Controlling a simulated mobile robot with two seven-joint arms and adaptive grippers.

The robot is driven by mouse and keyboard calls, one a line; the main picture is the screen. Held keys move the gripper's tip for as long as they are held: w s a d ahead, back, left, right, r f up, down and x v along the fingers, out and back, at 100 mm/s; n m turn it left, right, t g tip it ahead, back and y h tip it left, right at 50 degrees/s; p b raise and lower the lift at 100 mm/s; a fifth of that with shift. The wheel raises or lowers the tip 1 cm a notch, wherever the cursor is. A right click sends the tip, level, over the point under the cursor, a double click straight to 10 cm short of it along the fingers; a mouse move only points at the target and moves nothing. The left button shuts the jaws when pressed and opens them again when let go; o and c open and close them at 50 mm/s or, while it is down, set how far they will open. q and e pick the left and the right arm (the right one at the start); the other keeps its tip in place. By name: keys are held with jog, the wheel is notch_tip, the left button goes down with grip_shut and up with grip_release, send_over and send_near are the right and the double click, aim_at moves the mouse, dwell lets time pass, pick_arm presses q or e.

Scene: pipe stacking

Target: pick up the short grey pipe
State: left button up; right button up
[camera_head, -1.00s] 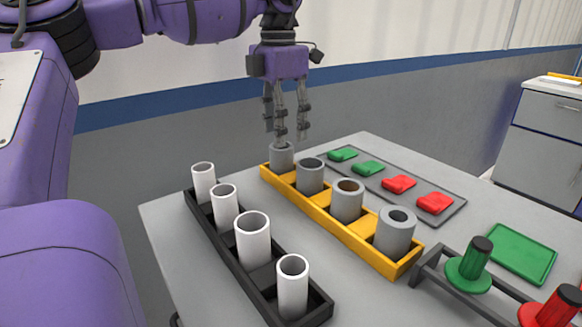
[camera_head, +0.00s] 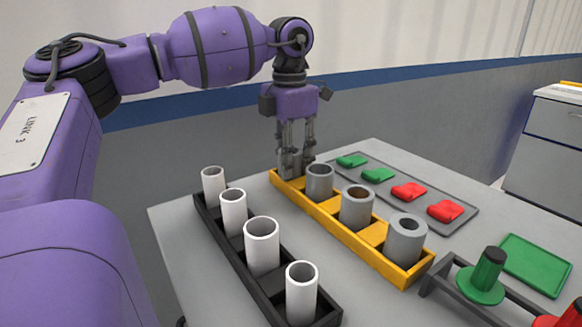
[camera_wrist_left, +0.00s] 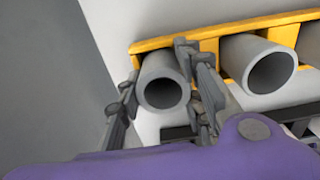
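Several grey pipes stand in the yellow rack (camera_head: 338,228). The grey pipe at the far end (camera_head: 291,163) is the one at my left gripper (camera_head: 295,158), and the fingers partly hide it in the head view. In the left wrist view, this grey pipe (camera_wrist_left: 163,68) stands between the two fingers of my left gripper (camera_wrist_left: 160,92). The fingers are spread on either side of it; a narrow gap seems to show at the left finger, and the right finger looks very close. The pipe is still in the rack. My right gripper is not in view.
A black rack (camera_head: 232,252) with several white pipes stands in front of the yellow one. A grey tray (camera_head: 396,180) with green and red pieces lies behind it. A green plate (camera_head: 535,262) and a holder with a green peg (camera_head: 488,268) are at the right.

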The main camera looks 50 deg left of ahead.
pick_arm(q)
jog(key=shift+c, duration=1.4)
jog(key=shift+r, duration=0.15)
jog(key=shift+r, duration=0.3)
jog(key=s+d+r+p, duration=0.1)
jog(key=s+r+p, duration=0.2)
jog(key=r+p, duration=0.4)
jog(key=shift+d+p, duration=0.3)
jog(key=shift+p, duration=0.2)
jog(key=s+r+p, duration=0.1)
jog(key=s+d+r+p, duration=0.1)
jog(key=s, duration=0.1)
jog(key=s+d+p, duration=0.1)
jog(key=shift+s+d+r, duration=0.15)
jog(key=shift+s+r, duration=0.1)
jog(key=shift+r, duration=0.15)
jog(key=shift+c, duration=0.2)
jog(key=s+d+r+p, duration=0.1)
jog(key=s+d+r, duration=0.1)
jog(key=s, duration=0.3)
jog(key=shift+d+r+p, duration=0.15)
jog(key=shift+d+p, duration=0.1)
jog(key=shift+p, duration=0.05)
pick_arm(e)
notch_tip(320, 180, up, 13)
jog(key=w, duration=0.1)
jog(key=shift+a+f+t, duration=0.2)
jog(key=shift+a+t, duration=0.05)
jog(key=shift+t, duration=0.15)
